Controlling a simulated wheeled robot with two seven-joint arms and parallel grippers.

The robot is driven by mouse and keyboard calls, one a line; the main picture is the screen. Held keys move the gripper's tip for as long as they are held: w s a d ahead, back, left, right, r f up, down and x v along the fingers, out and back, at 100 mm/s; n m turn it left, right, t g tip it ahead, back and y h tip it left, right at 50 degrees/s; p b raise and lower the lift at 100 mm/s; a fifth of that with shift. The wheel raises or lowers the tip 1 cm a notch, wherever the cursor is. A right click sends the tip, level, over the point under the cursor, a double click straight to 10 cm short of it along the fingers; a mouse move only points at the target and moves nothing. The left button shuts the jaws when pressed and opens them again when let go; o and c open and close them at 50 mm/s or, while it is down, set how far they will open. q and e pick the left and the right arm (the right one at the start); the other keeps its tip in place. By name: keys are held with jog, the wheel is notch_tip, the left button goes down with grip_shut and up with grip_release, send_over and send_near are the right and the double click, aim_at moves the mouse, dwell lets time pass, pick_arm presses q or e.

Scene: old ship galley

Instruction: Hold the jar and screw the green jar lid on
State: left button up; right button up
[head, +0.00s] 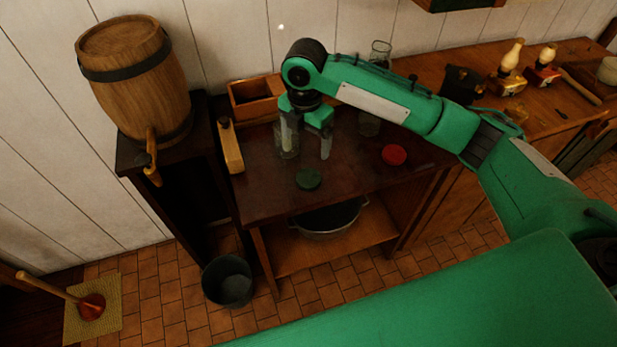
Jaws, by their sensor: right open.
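The green jar lid (308,179) lies flat near the front edge of the dark wooden table (265,200). My right gripper (307,152) points down above the table, behind the lid, with its fingers apart. A clear glass jar (288,152) stands by the gripper's left finger and is partly covered by it; I cannot tell whether they touch. My left gripper is not in view.
A red lid (394,155) lies on the table's right part. A barrel (135,80) is further left. A pan (328,220) sits on the shelf below; a bucket (228,283) stands on the floor.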

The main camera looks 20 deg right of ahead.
jog(key=shift+f, duration=0.1)
jog(key=p, duration=0.1)
send_over(307, 179)
notch_tip(307, 179, down, 8)
jog(key=shift+a+f, duration=0.1)
jog(key=shift+f, duration=0.15)
jog(key=shift+f+p, duration=0.35)
jog(key=shift+p, duration=0.15)
notch_tip(307, 179, down, 4)
jog(key=shift+r+p, duration=0.2)
jog(key=shift+p, duration=0.45)
jog(key=shift+f, duration=0.45)
jog(key=c, duration=1.1)
